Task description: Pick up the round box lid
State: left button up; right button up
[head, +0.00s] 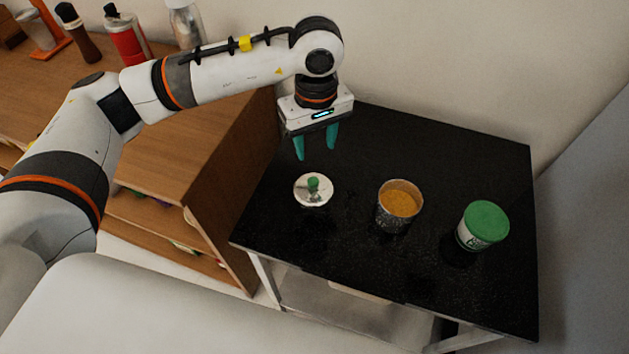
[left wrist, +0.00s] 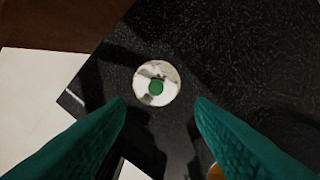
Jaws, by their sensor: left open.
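The round box lid (head: 314,194) is a pale disc with a green knob in its middle. It lies flat on the black table (head: 470,160), near the table's left edge. My left gripper (head: 316,157) is above and behind the lid in the head view, with its teal fingers apart, pointing down and empty. In the left wrist view the lid (left wrist: 158,83) shows whole, just beyond the two fingertips (left wrist: 161,103) and near the middle of the picture. Nothing touches the lid except the table. My right gripper is not in view.
An open round tin (head: 400,203) with an orange-brown inside stands right of the lid. A white can with a green top (head: 484,223) stands farther right. A wooden shelf unit (head: 222,150) with bottles on top borders the table's left side. The back of the table is clear.

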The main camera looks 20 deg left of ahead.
pick_arm(q)
send_over(313, 180)
jog(key=f, duration=0.5)
jog(key=shift+w+d+p, duration=0.2)
jog(key=shift+w+p, duration=0.05)
jog(key=shift+p, duration=0.1)
jog(key=f, duration=0.1)
jog(key=f+p, duration=0.1)
jog(key=f, duration=0.2)
jog(key=shift+s+a+f, duration=0.2)
jog(key=shift+s+f, duration=0.15)
jog(key=shift+f, duration=0.3)
grip_shut()
